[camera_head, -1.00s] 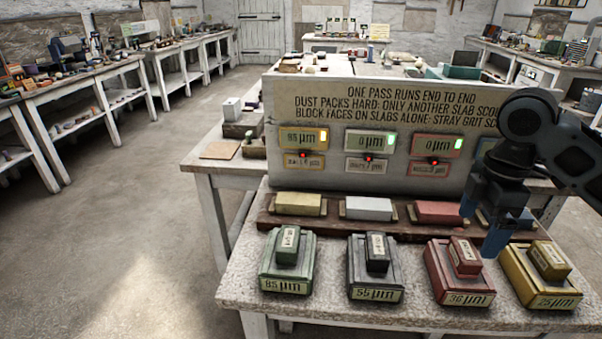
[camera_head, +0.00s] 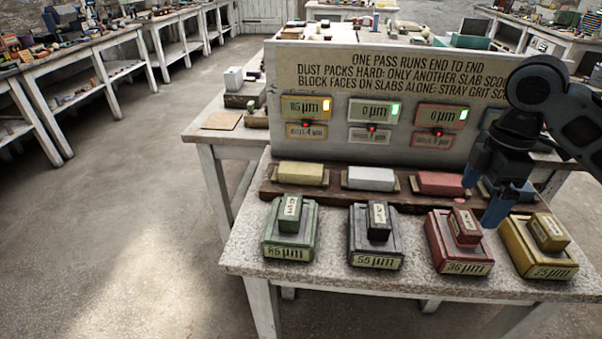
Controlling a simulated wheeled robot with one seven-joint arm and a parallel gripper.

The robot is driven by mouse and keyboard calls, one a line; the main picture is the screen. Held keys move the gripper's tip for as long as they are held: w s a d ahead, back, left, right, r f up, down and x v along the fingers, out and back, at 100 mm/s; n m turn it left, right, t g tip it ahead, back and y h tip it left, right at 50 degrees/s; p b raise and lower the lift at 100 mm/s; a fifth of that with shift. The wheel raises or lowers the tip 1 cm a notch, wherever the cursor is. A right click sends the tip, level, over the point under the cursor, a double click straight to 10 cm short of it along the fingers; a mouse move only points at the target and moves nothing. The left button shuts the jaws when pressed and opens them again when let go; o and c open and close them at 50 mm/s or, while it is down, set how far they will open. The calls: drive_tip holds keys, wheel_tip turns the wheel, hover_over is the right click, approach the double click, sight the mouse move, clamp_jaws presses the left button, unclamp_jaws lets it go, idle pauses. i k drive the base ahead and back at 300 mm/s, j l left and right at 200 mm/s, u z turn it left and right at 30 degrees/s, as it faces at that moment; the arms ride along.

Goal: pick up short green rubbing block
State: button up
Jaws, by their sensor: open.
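The short green rubbing block (camera_head: 290,214) sits on top of the larger green slab (camera_head: 288,254), labelled in µm, at the left end of the front row on the stone-topped table. A pale label is on the small block. My gripper (camera_head: 482,207) is open and empty, fingers pointing down, at the right over the back rack and behind the red slab. It is well to the right of the green block and apart from it. Nothing hides the green block.
A black slab (camera_head: 376,261), a red slab (camera_head: 466,261) and a yellow slab (camera_head: 540,263) stand to the right, each bearing a small block. Behind them, a dark rack (camera_head: 334,194) holds several coloured bars. An upright sign panel (camera_head: 347,92) with displays rises behind.

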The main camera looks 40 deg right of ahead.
sight(288, 218)
drive_tip(key=k+l+u, duration=0.15)
drive_tip(key=u, duration=0.25)
drive_tip(key=k+l+u, duration=0.2)
drive_tip(key=u, duration=0.2)
drive_tip(key=k+l+u, duration=0.25)
drive_tip(key=u, duration=0.15)
